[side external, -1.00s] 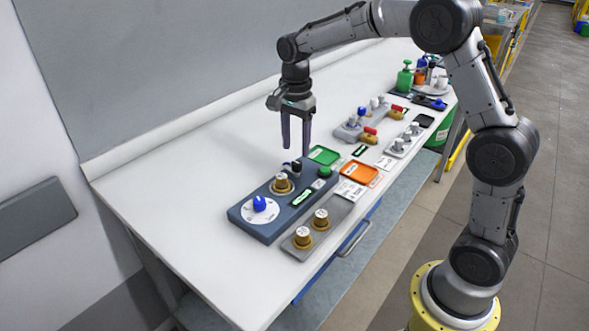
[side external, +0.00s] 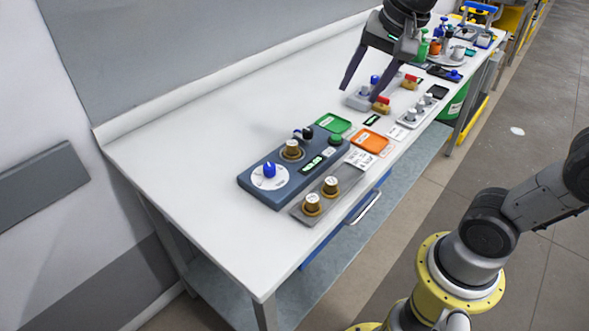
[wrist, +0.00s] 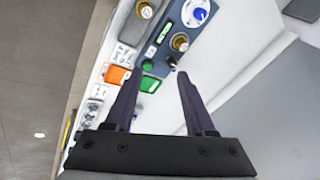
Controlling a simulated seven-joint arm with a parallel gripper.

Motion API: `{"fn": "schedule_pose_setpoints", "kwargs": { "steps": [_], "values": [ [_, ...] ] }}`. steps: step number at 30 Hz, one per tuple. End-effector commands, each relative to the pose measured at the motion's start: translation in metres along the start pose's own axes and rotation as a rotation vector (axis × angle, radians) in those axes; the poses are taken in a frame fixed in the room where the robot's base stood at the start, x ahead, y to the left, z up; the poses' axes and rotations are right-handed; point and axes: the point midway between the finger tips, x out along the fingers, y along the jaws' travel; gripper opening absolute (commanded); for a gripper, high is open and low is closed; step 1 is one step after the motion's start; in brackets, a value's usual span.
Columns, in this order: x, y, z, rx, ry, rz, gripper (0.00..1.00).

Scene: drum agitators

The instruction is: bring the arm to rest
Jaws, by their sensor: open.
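My gripper (side external: 361,85) is open and empty, raised above the white bench (side external: 185,125) toward its far part. In the side view its two dark fingers are spread wide apart. In the wrist view the fingers of my gripper (wrist: 157,82) are also apart with nothing between them. The blue-grey panel (side external: 245,183) with a blue knob (side external: 269,170), a brass-coloured part (side external: 292,150) and a green button (side external: 336,140) lies at the near part of the bench. The fingers appear clear of everything on the bench.
A grey plate (side external: 298,212) with two brass-coloured parts lies in front of the panel. Red-topped pieces and bottles stand farther back. The bench's left part is bare.

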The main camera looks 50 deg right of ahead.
Motion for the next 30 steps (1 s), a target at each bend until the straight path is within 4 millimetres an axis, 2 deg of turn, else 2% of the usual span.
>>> {"fn": "schedule_pose_setpoints", "kwargs": {
  "steps": [1,5,9,12,15,19,30],
  "values": [
    [-0.009,0.018,0.013,-0.089,0.015,-0.032,0.55],
    [-0.012,0.063,0.042,-0.384,0.054,-0.089,0.55],
    [0.002,0.101,0.065,-0.698,0.086,-0.106,0.55],
    [0.016,0.115,0.074,-0.874,0.083,-0.091,0.55],
    [0.023,0.118,0.076,-0.997,0.082,-0.083,0.55],
    [0.022,0.116,0.074,-1.077,0.094,-0.085,0.55],
    [0.022,0.116,0.074,-1.089,0.094,-0.084,0.55]
  ]
}}
